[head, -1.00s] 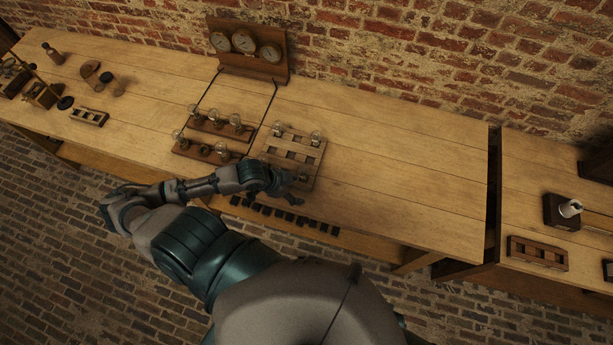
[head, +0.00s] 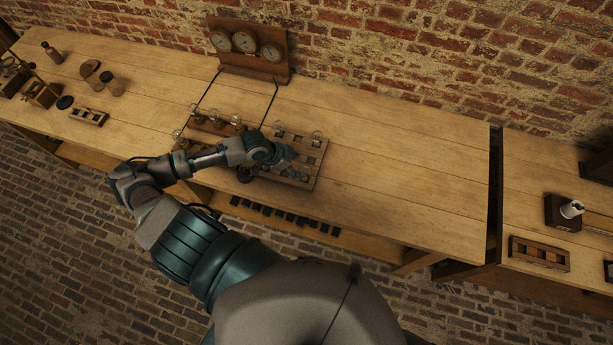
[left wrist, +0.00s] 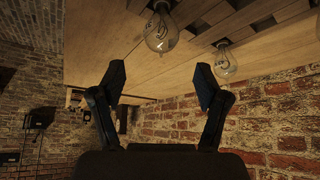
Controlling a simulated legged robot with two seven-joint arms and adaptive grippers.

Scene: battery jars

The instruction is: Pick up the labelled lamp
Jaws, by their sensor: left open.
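Clear glass lamps stand on the bench, and I cannot make out a label on any. Two stand at the back of a wooden tray (head: 318,170): a left lamp (head: 279,128) and a right lamp (head: 316,138). My left gripper (head: 290,165) is over this tray, in front of them, and hides part of it. In the left wrist view the gripper (left wrist: 160,83) is open and empty. A near lamp (left wrist: 161,32) shows above the gap between its fingers, and another lamp (left wrist: 226,62) is further right; both are apart from the fingers. My right gripper is out of view.
Several more lamps stand in racks left of the tray, including one lamp (head: 236,121). A gauge board (head: 246,45) stands behind, by the brick wall. Dark blocks (head: 285,215) line the shelf below the front edge. The bench (head: 400,190) right of the tray is clear.

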